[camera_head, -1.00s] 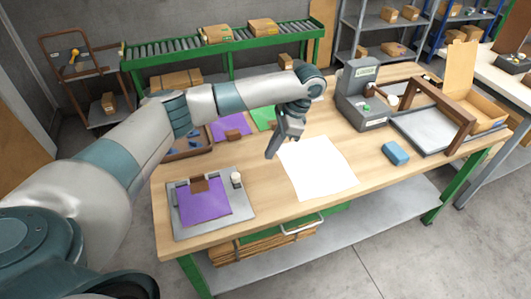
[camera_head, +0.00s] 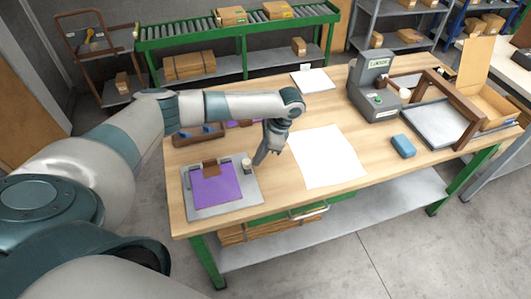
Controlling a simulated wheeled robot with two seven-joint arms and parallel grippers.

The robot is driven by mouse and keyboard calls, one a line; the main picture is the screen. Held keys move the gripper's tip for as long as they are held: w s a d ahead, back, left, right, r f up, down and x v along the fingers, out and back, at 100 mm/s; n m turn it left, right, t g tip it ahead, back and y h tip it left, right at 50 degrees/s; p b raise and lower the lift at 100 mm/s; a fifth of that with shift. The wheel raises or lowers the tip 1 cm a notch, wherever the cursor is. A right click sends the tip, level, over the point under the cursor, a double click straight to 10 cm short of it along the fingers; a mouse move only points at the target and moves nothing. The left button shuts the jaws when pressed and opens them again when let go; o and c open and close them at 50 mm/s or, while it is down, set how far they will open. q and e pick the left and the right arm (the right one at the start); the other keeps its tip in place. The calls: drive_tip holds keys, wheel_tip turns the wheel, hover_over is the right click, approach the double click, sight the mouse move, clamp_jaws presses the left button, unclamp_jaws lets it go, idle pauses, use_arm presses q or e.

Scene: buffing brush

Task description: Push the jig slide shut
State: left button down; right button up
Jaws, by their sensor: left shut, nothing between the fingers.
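The jig is a flat grey plate (camera_head: 246,200) at the left front of the bench, with a purple sheet (camera_head: 214,190) on it. A small round post with a pale top (camera_head: 247,166) stands at the plate's back right. I cannot tell which of these parts is the slide. My left gripper (camera_head: 259,160) is shut and empty, pointing down just right of the post; whether they touch is unclear. My right gripper is not in view.
A white sheet (camera_head: 325,158) lies right of my gripper. Beyond it are a blue block (camera_head: 403,146), a grey machine (camera_head: 372,88) and a brown-framed tray (camera_head: 440,125). A brown wooden holder (camera_head: 190,138) is partly behind my left arm. The bench front is clear.

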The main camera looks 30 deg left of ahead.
sight(247, 163)
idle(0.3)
use_arm(q)
drive_tip(key=s+p, duration=0.1)
drive_tip(key=s+a+p, duration=0.1)
drive_tip(key=shift+a+r+p, duration=0.15)
drive_tip(key=shift+a+p, duration=0.15)
drive_tip(key=shift+s+a, duration=0.25)
drive_tip(key=shift+f, duration=0.2)
drive_tip(key=shift+s+a, duration=0.1)
